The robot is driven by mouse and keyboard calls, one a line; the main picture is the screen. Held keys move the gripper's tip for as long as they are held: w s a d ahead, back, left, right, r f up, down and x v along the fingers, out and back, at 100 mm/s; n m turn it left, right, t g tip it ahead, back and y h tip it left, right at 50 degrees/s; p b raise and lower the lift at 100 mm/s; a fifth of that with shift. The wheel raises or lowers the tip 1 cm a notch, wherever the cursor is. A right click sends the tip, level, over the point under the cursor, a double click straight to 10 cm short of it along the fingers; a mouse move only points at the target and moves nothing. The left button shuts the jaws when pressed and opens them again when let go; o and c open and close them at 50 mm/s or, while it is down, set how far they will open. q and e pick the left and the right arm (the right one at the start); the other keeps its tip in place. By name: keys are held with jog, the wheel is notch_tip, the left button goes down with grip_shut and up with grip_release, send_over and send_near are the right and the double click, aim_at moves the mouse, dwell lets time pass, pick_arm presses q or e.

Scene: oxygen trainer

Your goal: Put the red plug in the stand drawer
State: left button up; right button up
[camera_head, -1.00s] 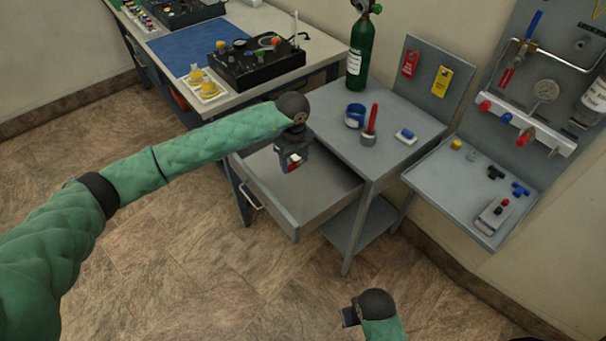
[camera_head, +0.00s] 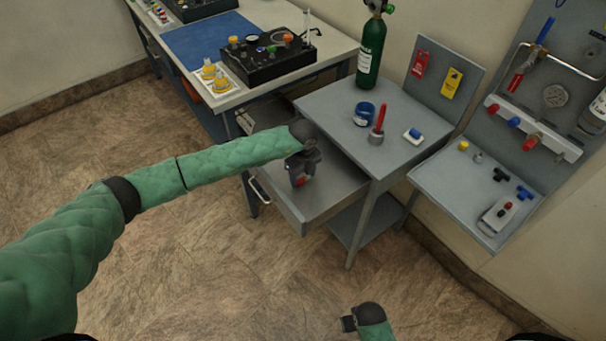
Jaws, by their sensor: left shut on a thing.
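The red plug (camera_head: 300,182) shows as a small red patch between the fingers of my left gripper (camera_head: 299,180). The gripper is shut on it and points down over the open stand drawer (camera_head: 337,190). The plug is mostly hidden by the fingers, and I cannot tell whether it touches the drawer floor. The drawer is pulled out from the grey stand (camera_head: 345,110), with its handle at the front left. My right gripper (camera_head: 348,323) is low at the bottom of the view, away from the stand, and its fingers are too small to read.
On the stand top are a blue tape roll (camera_head: 364,114), a red marker in a grey holder (camera_head: 377,128), a blue-and-white item (camera_head: 413,136) and a green cylinder (camera_head: 369,55). A workbench (camera_head: 248,93) is behind left. A wall panel with a shelf (camera_head: 455,180) is at right.

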pick_arm(q)
jog(key=shift+f, duration=0.1)
jog(key=o, duration=1)
jog(key=shift+c, duration=0.2)
pick_arm(e)
jog(key=shift+w+a+r, duration=0.1)
jog(key=shift+r, duration=0.2)
